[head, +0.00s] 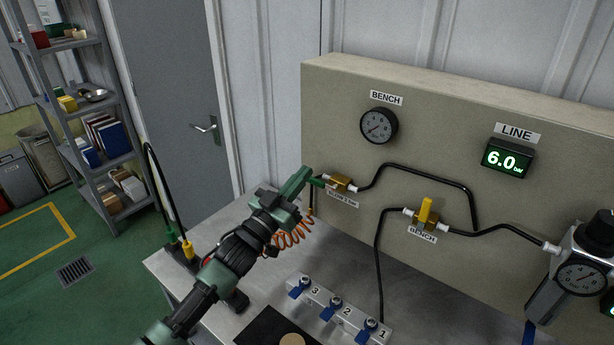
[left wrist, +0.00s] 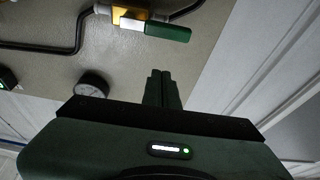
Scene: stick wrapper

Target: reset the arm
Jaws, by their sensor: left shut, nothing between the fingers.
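My left gripper (head: 297,184) reaches in from the lower left in the head view, in front of the bench panel. Its fingers also show in the left wrist view (left wrist: 161,88), pressed together with nothing between them. A brass valve with a green handle (left wrist: 167,32) is on the panel; in the head view its brass body (head: 341,184) is just right of the fingertips. In the left wrist view the fingertips are apart from the handle in the picture. My right gripper is in neither view.
The tan panel (head: 450,120) carries a round gauge (head: 379,125), a display (head: 508,159) reading 6.0 and a yellow-handled valve (head: 425,212). A numbered block with blue levers (head: 337,308) sits on the metal table (head: 262,300). A regulator (head: 581,277) is at right.

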